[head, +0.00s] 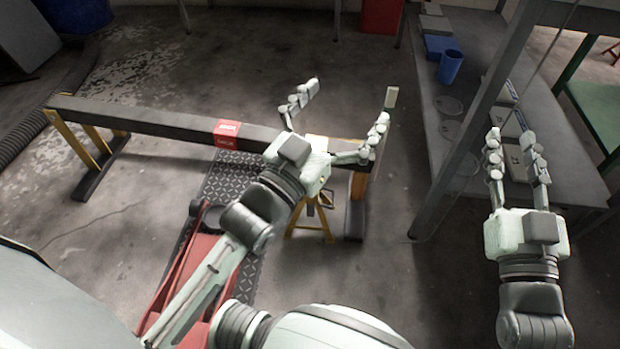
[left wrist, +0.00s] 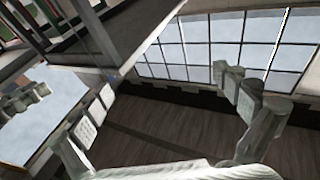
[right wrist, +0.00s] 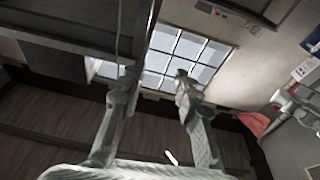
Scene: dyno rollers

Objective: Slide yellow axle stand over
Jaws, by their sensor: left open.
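The yellow axle stand (head: 311,225) stands on the floor below the right part of a long dark beam. Its upper part is hidden by my left gripper. My left gripper (head: 348,104) is open and empty, fingers spread wide, and overlaps the beam and the stand's top in the head view. I cannot tell whether it touches either. In the left wrist view its fingers (left wrist: 165,108) are wide apart with nothing between them. My right gripper (head: 512,140) is open and empty, in front of the grey bench at the right. Its fingers also stand apart in the right wrist view (right wrist: 156,85).
The dark beam (head: 160,118) with a red label rests on legs at both ends. A red floor jack (head: 172,290) and a diamond-plate strip (head: 228,180) lie in front. The grey bench (head: 490,110) carries a blue cup (head: 450,67). Bare floor lies left of the jack.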

